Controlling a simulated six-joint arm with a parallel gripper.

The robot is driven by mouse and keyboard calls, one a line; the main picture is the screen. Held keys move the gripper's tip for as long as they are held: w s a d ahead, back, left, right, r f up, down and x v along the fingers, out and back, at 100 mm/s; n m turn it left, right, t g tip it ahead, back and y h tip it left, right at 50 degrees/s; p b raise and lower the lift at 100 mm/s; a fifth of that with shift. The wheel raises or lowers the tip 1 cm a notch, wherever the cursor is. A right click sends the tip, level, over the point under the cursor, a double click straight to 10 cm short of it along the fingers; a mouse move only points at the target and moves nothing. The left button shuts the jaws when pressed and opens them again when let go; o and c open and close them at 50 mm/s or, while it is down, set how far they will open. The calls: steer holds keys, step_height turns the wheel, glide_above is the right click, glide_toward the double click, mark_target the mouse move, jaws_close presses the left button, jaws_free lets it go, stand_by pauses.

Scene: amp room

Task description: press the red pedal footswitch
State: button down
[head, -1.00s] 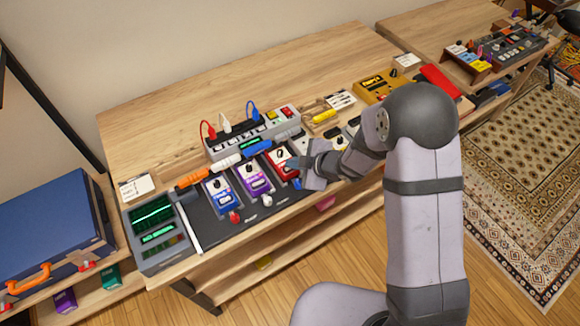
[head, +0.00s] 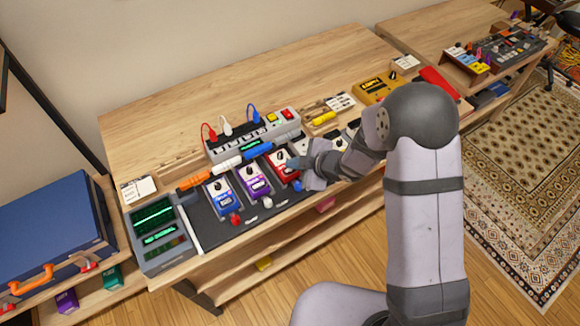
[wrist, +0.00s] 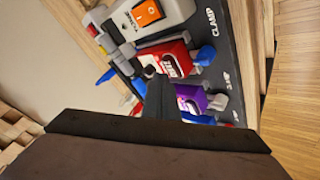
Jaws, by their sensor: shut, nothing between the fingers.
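The red pedal (head: 276,158) sits at the right end of a row of three on a dark board, right of the purple pedal. In the wrist view the red pedal (wrist: 176,50) lies just beyond the fingertips. My gripper (head: 292,163) is shut and empty, its tip over the red pedal's right side in the head view. In the wrist view my gripper (wrist: 160,92) shows as a dark finger end, overlapping the pedal's lower edge. The footswitch is not clearly seen behind the fingers, and I cannot tell whether they touch it.
The purple pedal (head: 254,182) and blue pedal (head: 220,197) stand to the left. A grey power strip (head: 228,143) with cables lies behind. Coloured clamps (head: 236,219) sit along the board's front.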

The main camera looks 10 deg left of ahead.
mark_target(293, 174)
steer(key=shift+r, duration=0.15)
step_height(293, 174, up, 5)
steer(key=p, duration=0.4)
stand_by(0.4)
stand_by(0.7)
